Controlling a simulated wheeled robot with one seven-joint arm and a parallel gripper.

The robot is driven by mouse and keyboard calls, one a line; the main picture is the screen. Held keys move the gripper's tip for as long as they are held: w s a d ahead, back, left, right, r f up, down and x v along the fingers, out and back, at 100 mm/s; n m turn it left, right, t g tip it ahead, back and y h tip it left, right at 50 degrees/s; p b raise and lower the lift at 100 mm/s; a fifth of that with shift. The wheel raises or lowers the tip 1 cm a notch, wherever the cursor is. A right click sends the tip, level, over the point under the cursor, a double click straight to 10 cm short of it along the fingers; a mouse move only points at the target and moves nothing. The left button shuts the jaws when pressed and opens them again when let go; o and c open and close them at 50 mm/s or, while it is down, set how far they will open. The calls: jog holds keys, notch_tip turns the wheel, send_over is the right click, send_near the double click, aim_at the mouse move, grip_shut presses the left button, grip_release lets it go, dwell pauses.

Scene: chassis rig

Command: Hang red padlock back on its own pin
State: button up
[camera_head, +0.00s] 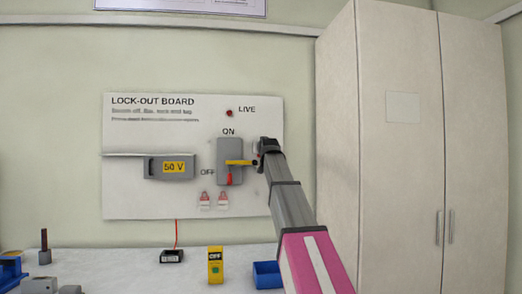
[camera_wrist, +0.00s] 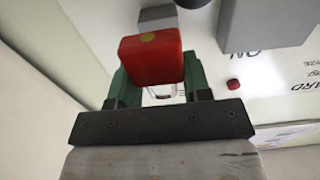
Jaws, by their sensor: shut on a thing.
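My gripper (camera_wrist: 155,90) is shut on the red padlock (camera_wrist: 150,60). Its green pads grip the padlock's sides, and a yellow dot marks its body. Part of a thin metal loop shows between the pads, below the body in the wrist view. In the head view my gripper (camera_head: 264,147) is close to the right part of the lock-out board (camera_head: 150,203), just right of the switch box, and the padlock cannot be made out there. The padlock's own pin is not clearly visible. A grey piece (camera_wrist: 157,16) shows just beyond the padlock in the wrist view; I cannot tell whether they touch.
Two red-and-white tags hang underneath. A tall cabinet (camera_head: 400,150) stands right; a blue bin (camera_head: 266,274) is on the bench.

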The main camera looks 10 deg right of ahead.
jog(key=shift+s, duration=2.1)
jog(key=shift+f, duration=0.1)
jog(key=g, duration=0.2)
send_near(257, 198)
jog(key=shift+w+f, duration=0.15)
jog(key=shift+w, duration=2.25)
jog(key=shift+w+f, duration=0.2)
jog(key=shift+w, duration=0.5)
